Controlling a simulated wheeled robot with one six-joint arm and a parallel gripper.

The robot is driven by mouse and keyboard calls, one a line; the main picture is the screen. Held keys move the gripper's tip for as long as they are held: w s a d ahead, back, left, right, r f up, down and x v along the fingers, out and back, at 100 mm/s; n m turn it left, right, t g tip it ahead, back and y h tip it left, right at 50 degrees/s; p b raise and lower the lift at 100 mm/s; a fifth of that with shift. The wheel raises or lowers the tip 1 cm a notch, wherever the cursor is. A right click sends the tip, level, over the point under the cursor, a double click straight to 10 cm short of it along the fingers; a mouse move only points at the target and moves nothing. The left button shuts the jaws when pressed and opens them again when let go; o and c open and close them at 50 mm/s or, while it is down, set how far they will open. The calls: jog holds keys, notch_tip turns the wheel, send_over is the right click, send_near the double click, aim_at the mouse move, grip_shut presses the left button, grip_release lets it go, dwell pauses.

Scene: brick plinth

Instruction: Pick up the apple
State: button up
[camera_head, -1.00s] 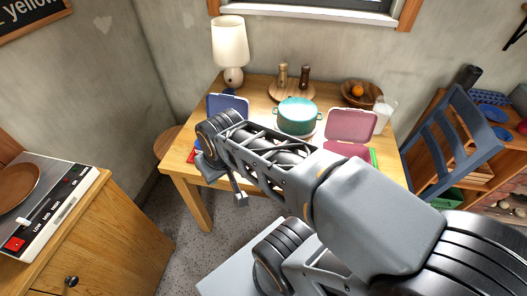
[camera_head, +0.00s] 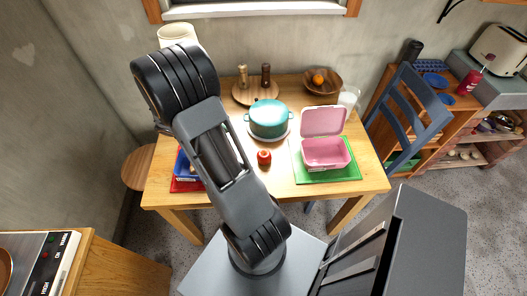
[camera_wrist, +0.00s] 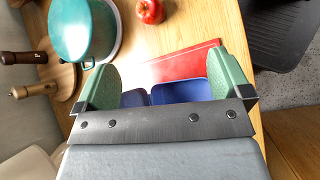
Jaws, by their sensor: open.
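The red apple (camera_head: 264,157) sits on the wooden table (camera_head: 215,198), in front of the teal pot. It also shows at the top of the wrist view (camera_wrist: 150,11), beyond my fingertips. My gripper (camera_wrist: 162,62) shows in the wrist view with its two green-padded fingers spread wide and nothing between them held. It is over the blue lunchbox (camera_wrist: 180,92) and the red mat (camera_wrist: 185,64), apart from the apple. In the head view my arm hides the gripper and part of the blue lunchbox.
The teal pot (camera_head: 269,120) stands behind the apple. An open pink lunchbox (camera_head: 326,154) on a green mat (camera_head: 309,174) is to the right. A wooden bowl (camera_head: 322,86) with an orange, a milk glass (camera_head: 349,97), two mills and a lamp (camera_head: 178,34) stand farther back.

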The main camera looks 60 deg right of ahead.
jog(key=s+d+f+n+g+h+p, duration=0.3)
jog(key=s+d+f+n+g, duration=0.1)
jog(key=d+f, duration=0.4)
jog(key=b, duration=0.6)
send_near(264, 156)
jog(key=d+f, duration=0.1)
jog(key=s+d+f, duration=0.1)
jog(key=f, duration=0.1)
jog(key=shift+s+d+f, duration=0.15)
jog(key=shift+d+f, duration=0.05)
jog(key=shift+d, duration=0.15)
jog(key=shift+s+d+r, duration=0.1)
jog(key=shift+s+d, duration=0.15)
jog(key=shift+s, duration=0.05)
jog(key=shift+s+d, duration=0.2)
jog(key=shift+s, duration=0.05)
jog(key=shift+x, duration=3.05)
jog(key=shift+w, duration=0.1)
jog(key=shift+c, duration=0.4)
jog(key=c, duration=0.9)
